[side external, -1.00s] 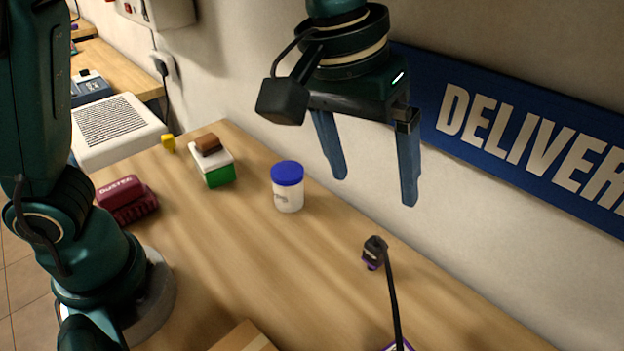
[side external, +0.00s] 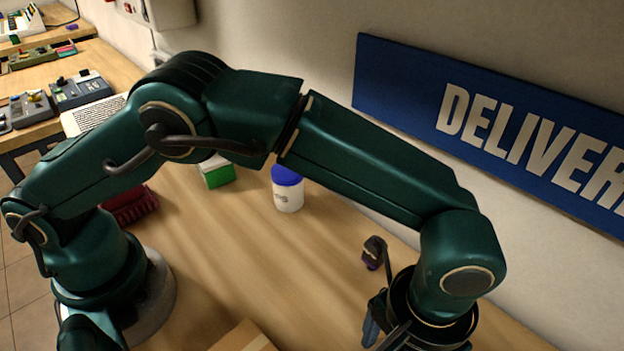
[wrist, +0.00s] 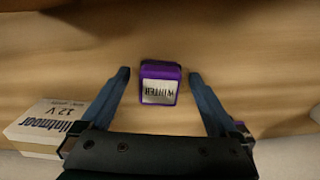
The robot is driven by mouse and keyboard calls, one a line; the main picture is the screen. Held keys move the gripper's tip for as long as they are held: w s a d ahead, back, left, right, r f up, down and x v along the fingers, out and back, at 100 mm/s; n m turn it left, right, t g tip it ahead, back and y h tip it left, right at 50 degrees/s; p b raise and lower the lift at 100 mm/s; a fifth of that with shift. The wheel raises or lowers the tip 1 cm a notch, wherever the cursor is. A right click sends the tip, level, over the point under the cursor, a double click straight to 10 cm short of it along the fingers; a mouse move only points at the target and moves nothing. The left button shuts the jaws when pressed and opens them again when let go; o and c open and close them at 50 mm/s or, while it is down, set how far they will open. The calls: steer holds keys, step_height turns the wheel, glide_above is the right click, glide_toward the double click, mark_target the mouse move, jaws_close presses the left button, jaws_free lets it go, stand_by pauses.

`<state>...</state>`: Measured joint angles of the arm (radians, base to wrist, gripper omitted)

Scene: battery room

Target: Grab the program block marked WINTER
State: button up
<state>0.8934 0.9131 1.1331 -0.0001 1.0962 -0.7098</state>
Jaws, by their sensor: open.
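The program block marked WINTER (wrist: 160,84) is purple with a white label face, whose lettering appears upside down in the wrist view. My gripper (wrist: 159,75) is open, with one blue finger on each side of the block and visible gaps between. Nothing is held. In the side external view my gripper is low at the bottom right, mostly hidden by my own wrist, with one blue finger showing.
A white box marked 12 V (wrist: 45,127) lies left of my gripper.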

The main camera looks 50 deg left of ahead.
steer(key=shift+f, duration=0.3)
steer(key=c, duration=1.5)
steer(key=shift+r, duration=0.15)
